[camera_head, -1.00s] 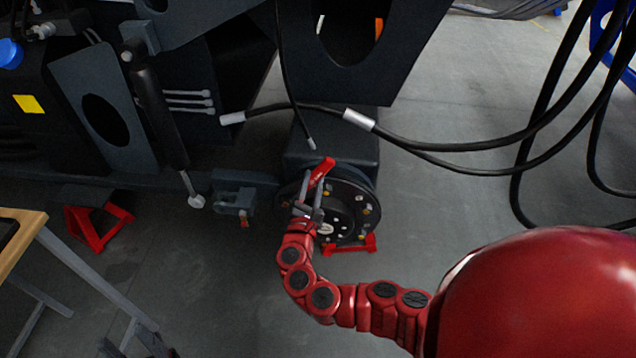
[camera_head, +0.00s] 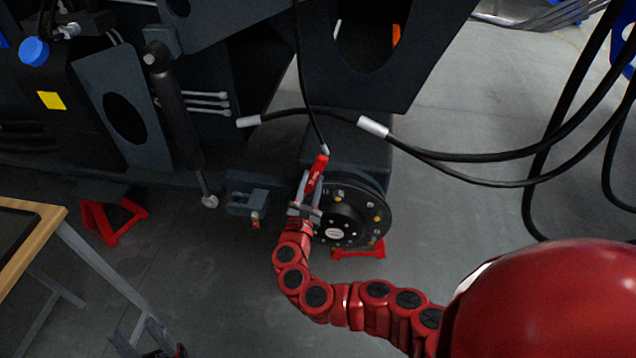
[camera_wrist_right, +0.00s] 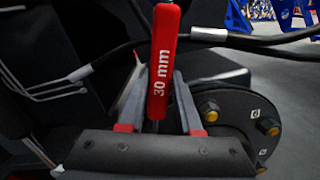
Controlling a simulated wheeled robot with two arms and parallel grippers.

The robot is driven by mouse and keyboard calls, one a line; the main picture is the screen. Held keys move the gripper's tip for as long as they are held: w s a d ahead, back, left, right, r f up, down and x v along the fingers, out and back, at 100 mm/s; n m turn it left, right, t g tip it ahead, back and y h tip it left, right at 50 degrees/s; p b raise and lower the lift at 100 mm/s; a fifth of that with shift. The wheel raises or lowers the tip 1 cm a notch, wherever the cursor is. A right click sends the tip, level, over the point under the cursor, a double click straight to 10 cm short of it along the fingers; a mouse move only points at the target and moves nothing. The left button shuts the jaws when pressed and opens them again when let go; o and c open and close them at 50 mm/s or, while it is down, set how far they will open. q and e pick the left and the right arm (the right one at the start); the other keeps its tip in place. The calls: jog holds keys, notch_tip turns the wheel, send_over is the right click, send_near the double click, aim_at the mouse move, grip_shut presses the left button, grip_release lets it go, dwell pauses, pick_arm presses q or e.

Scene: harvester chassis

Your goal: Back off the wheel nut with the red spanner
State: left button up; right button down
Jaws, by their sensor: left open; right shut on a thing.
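The wheel hub (camera_head: 350,215) is a dark disc with several yellow-tipped nuts around its face. It also shows at the right of the right wrist view (camera_wrist_right: 238,112), with wheel nuts (camera_wrist_right: 267,127) in sight and a number label by one. My right gripper (camera_head: 311,183) is shut on the red spanner (camera_head: 316,170), at the hub's left edge. The spanner stands nearly upright in the right wrist view (camera_wrist_right: 163,60) and reads "30 mm". No contact between spanner and nut shows. My left gripper (camera_head: 150,342) is open at the bottom left, partly cut off, away from the hub.
A black hose (camera_head: 460,156) crosses above and right of the hub. A bracket (camera_head: 247,200) and a cylinder (camera_head: 175,105) are left of it. A red stand (camera_head: 112,220) and a wood-edged table (camera_head: 40,225) are further left.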

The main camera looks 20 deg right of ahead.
jog(key=shift+w+a+r, duration=0.1)
jog(key=shift+a, duration=0.05)
jog(key=s+a+n+p, duration=0.1)
jog(key=s+a, duration=0.6)
jog(key=s, duration=0.2)
jog(key=shift+s+a, duration=0.15)
jog(key=shift+a, duration=0.05)
dwell(1.6)
jog(key=shift+r, duration=0.15)
